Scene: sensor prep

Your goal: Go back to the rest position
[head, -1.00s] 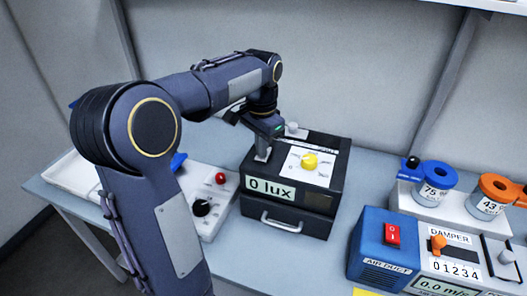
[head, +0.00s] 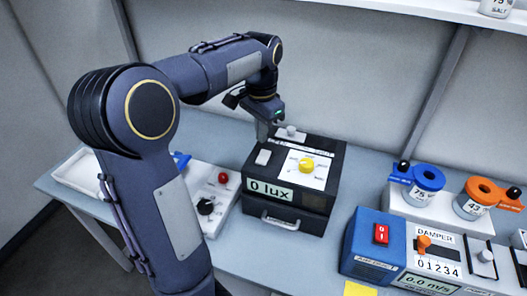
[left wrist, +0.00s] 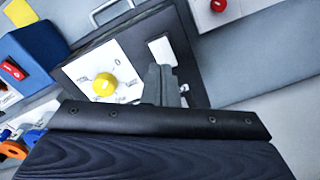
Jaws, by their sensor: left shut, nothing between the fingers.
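My left gripper (head: 264,132) is shut and empty, just above the back left of the black lux box (head: 262,222). The box has a "0 lux" display (head: 270,190), a yellow knob (head: 307,165) on a white dial plate and a white switch (head: 263,157). In the left wrist view the shut fingers (left wrist: 160,76) show in front of the box top, beside the white switch (left wrist: 162,50) and the yellow knob (left wrist: 103,85). I cannot tell the exact gap to the box. My right gripper is not in view.
A white panel with a red button (head: 223,178) and black knob (head: 205,206) lies left of the box. A blue air duct unit (head: 362,232) with a damper stands right. Blue (head: 428,178) and orange (head: 483,190) ringed holders stand behind it. A shelf (head: 430,12) overhangs the back right.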

